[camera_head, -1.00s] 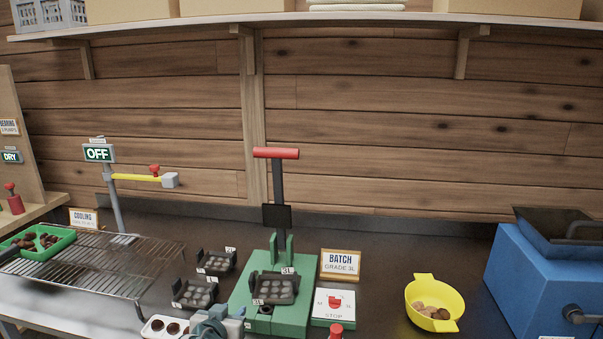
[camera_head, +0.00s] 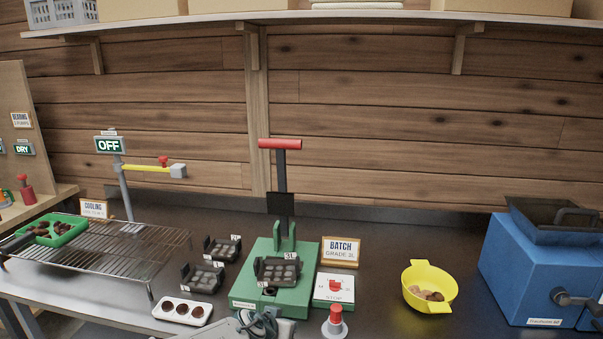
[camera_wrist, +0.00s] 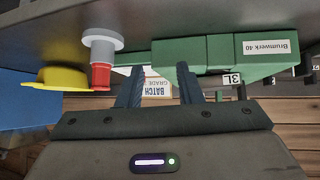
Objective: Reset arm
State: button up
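My gripper (camera_wrist: 160,72) shows in the wrist view with its two dark fingers apart and nothing between them. That view is upside down. Beyond the fingers are the batch sign (camera_wrist: 156,88) and the green press base (camera_wrist: 222,50). In the head view, part of my arm (camera_head: 262,325) shows at the bottom edge, in front of the green press (camera_head: 262,296). The fingertips are not clear there.
A red-topped button (camera_head: 335,322) stands right of my arm, and a white tray (camera_head: 160,312) with brown pieces lies to its left. A yellow bowl (camera_head: 411,281), a blue machine (camera_head: 520,275) and a wire rack (camera_head: 130,262) stand farther out. The counter near the bowl is clear.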

jog(key=s+d+g+y, duration=0.3)
jog(key=s+d+g, duration=0.4)
jog(key=d, duration=0.4)
jog(key=s+d+r+n, duration=0.1)
jog(key=s+d+r, duration=0.2)
jog(key=s+r, duration=0.2)
jog(key=s+d+r+n+y, duration=0.1)
jog(key=s+d+r, duration=0.1)
jog(key=s+r, duration=0.3)
jog(key=s+d+r+n+t, duration=0.1)
jog(key=s+d+r, duration=0.2)
jog(key=s+r, duration=0.2)
jog(key=s, duration=0.2)
jog(key=shift+s+d+n, duration=0.3)
jog(key=shift+s, duration=0.1)
